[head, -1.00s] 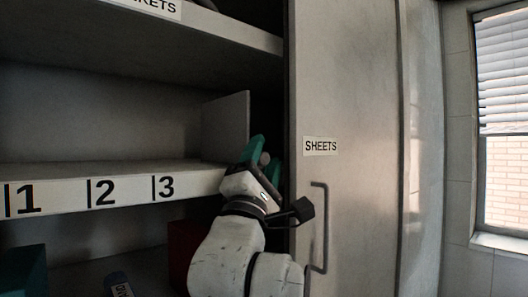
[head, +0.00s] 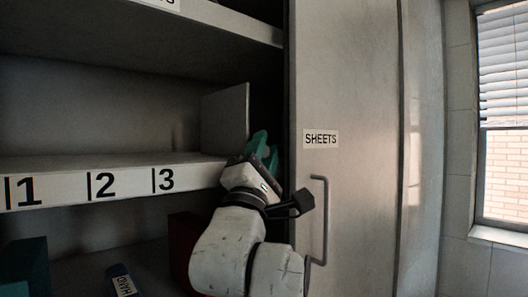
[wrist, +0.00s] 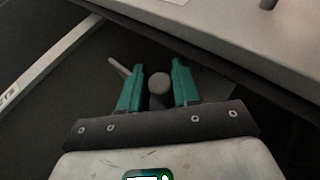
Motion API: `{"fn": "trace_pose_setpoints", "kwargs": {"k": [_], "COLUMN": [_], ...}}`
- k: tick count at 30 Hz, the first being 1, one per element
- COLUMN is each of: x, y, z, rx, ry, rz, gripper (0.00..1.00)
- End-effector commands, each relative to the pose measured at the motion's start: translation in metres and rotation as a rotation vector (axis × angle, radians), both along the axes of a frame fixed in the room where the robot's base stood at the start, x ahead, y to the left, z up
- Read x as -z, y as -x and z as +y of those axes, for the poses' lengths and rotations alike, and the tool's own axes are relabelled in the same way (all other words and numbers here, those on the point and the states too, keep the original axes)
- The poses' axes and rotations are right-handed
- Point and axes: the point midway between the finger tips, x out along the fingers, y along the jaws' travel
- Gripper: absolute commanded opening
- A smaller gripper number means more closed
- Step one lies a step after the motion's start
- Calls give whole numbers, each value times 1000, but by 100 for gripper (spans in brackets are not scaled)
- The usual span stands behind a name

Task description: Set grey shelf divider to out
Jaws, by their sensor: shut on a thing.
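The grey shelf divider (head: 226,118) stands upright at the right end of the middle shelf, just right of mark 3. My gripper (head: 264,147) is at the divider's right front, by the cabinet's right side. In the wrist view, my gripper's green fingers (wrist: 157,85) are on either side of a round grey knob (wrist: 158,80), which seems to belong to the divider. The fingers are shut on it. The divider's lower right part and the knob in the head view are hidden behind the fingers.
The shelf edge (head: 125,182) carries marks 1, 2 and 3, and the shelf left of the divider is clear. A cabinet door (head: 345,90) labelled SHEETS, with a bar handle (head: 318,220), stands close right of my arm.

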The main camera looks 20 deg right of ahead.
Motion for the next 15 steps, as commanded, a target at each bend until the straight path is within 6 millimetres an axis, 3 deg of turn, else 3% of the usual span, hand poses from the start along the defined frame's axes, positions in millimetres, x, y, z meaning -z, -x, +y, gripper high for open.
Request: {"fn": "trace_pose_setpoints", "kwargs": {"k": [8,15], "x": [3,7], "y": [1,15], "z": [7,48], "rx": [-2,-5], "ry": [0,0], "rz": [1,-2], "gripper": [0,0]}}
